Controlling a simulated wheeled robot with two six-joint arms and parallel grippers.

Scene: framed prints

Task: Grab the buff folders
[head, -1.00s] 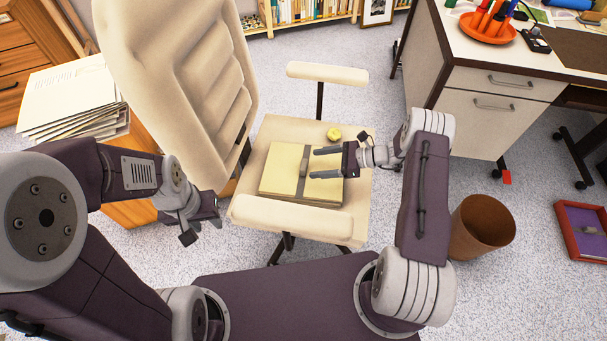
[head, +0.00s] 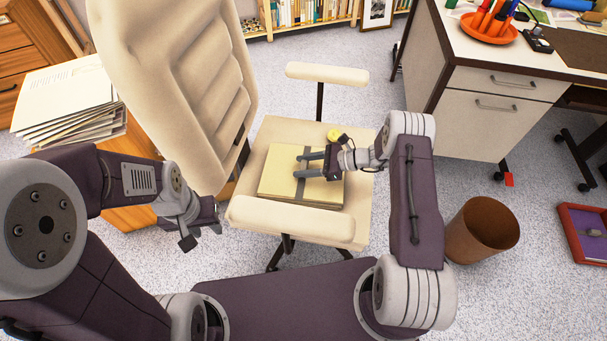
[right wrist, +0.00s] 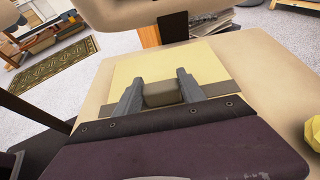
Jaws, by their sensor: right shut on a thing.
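The buff folders (head: 277,178) lie as a flat stack on the cream chair seat, with a dark band across the middle. They also show in the right wrist view (right wrist: 150,68). My right gripper (head: 299,166) is over the stack, reaching in from the right. In the right wrist view its two fingers are shut on a grey-brown block (right wrist: 162,94) on the band, one finger on each side. The stack rests on the seat. My left gripper (head: 202,236) is open and empty, left of the chair's near armrest.
The cream office chair (head: 325,231) has a tall backrest at left and two armrests. A yellow crumpled ball (head: 333,134) lies on the seat behind my right gripper. A brown waste bin (head: 482,230) stands at right. A wooden cabinet with papers (head: 65,98) is at left.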

